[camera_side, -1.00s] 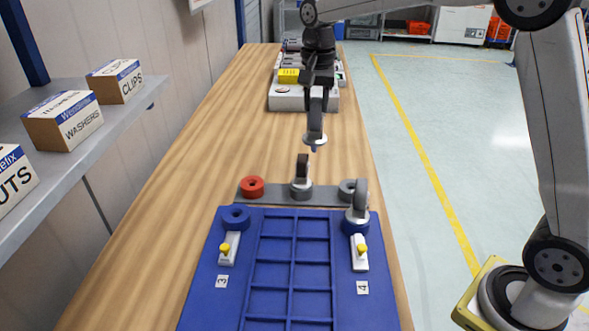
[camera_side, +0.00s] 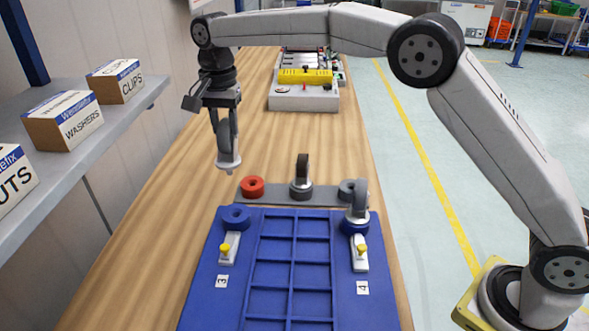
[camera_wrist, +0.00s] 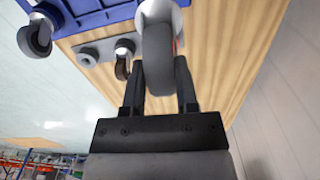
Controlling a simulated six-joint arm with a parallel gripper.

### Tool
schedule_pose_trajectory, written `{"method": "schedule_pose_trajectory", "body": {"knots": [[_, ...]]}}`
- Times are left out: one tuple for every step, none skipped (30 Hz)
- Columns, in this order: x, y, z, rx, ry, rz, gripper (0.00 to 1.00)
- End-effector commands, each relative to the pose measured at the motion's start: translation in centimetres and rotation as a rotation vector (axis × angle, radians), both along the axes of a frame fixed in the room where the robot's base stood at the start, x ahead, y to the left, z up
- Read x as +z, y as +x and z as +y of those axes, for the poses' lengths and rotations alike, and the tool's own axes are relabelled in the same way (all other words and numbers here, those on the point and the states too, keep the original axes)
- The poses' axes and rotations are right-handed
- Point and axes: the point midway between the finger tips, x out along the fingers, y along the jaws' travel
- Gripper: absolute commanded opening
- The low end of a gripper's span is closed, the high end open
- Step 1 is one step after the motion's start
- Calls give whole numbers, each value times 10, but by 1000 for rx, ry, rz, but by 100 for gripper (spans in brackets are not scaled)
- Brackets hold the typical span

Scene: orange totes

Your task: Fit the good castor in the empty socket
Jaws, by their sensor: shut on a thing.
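My gripper (camera_side: 225,120) is shut on a castor (camera_side: 229,160), with its grey wheel between the fingers and its pale mounting end pointing down. The held castor (camera_wrist: 160,60) fills the middle of the wrist view. It hangs above the bench, up and left of the blue tote (camera_side: 208,262), clear of it. The empty socket (camera_side: 236,217) is a blue ring at the tote's corner by label 3. Another castor (camera_side: 359,200) stands in the socket by label 4. A dark-wheeled castor (camera_side: 302,172) stands in the middle of a grey strip (camera_side: 325,194).
The strip also has a red ring (camera_side: 252,187) at its left and an empty grey ring (camera_side: 348,188) at its right. Yellow-topped latches (camera_side: 229,248) sit beside the tote's sockets. A shelf with boxes (camera_side: 65,120) is on the left. Equipment (camera_side: 304,97) stands farther back.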

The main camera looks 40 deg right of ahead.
Motion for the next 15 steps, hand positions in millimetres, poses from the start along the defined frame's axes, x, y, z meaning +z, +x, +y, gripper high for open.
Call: {"method": "schedule_pose_trajectory", "body": {"knots": [[-4, 0, 1, 0, 0, 0, 0], [-8, 0, 1, 0, 0, 0, 0], [-13, 0, 1, 0, 0, 0, 0], [-16, 0, 1, 0, 0, 0, 0], [-19, 0, 1, 0, 0, 0, 0], [-23, 0, 1, 0, 1, -1, 0], [-26, 0, 0, 0, 0, 0, 0], [-29, 0, 0, 0, 0, 0, 0], [-35, 0, 0, 0, 0, 0, 0], [-39, 0, 0, 0, 0, 0, 0], [-42, 0, 0, 0, -1, 1, 0], [-45, 0, 0, 0, 1, -1, 0], [-47, 0, 0, 0, 1, -2, 0], [-49, 0, 0, 0, 1, -2, 0], [-50, 0, 0, 0, 1, -2, 0]]}}
